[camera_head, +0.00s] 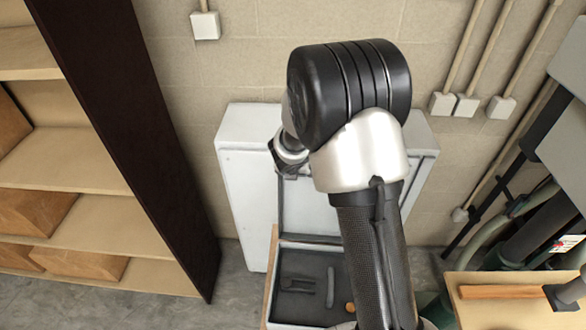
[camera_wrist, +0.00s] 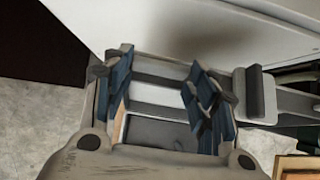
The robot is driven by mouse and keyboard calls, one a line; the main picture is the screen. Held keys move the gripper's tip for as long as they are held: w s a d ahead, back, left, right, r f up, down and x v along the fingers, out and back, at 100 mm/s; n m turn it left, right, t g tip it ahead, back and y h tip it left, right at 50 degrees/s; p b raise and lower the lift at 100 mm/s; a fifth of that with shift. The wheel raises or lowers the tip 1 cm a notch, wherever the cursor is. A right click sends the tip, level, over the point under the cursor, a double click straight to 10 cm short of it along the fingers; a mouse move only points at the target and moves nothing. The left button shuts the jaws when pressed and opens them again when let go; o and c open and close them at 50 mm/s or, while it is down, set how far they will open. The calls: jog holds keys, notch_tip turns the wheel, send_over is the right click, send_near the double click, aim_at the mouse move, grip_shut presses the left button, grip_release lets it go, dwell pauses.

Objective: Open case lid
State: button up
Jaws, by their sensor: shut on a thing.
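The grey case (camera_head: 313,245) sits low in the head view, with a dark lined tray holding a few small items. Its lid (camera_head: 308,212) is raised, standing steeply behind the tray. My gripper (camera_head: 290,172) is at the lid's upper edge, partly hidden by my arm. In the wrist view, my gripper (camera_wrist: 162,76) has its blue-padded fingers around the lid's dark grey edge (camera_wrist: 160,82) and is shut on it. A dark latch or handle-like part (camera_wrist: 255,94) shows to the right of the fingers. My arm hides the case's right side.
A white wall cabinet (camera_head: 243,180) stands close behind the lid. A wooden shelf unit (camera_head: 75,215) with a dark side panel is at the left. At the right are pipes and a wooden bench (camera_head: 510,312) with a tool on it.

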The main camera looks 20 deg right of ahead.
jog(key=shift+s+d+f, duration=0.1)
jog(key=shift+f, duration=0.15)
jog(key=o, duration=1.3)
jog(key=shift+o, duration=1.1)
jog(key=shift+w+d+r, duration=0.1)
jog(key=shift+w, duration=0.15)
jog(key=shift+r, duration=0.1)
jog(key=shift+s+r, duration=0.15)
jog(key=shift+r, duration=0.05)
jog(key=v, duration=1.1)
jog(key=shift+s, duration=0.15)
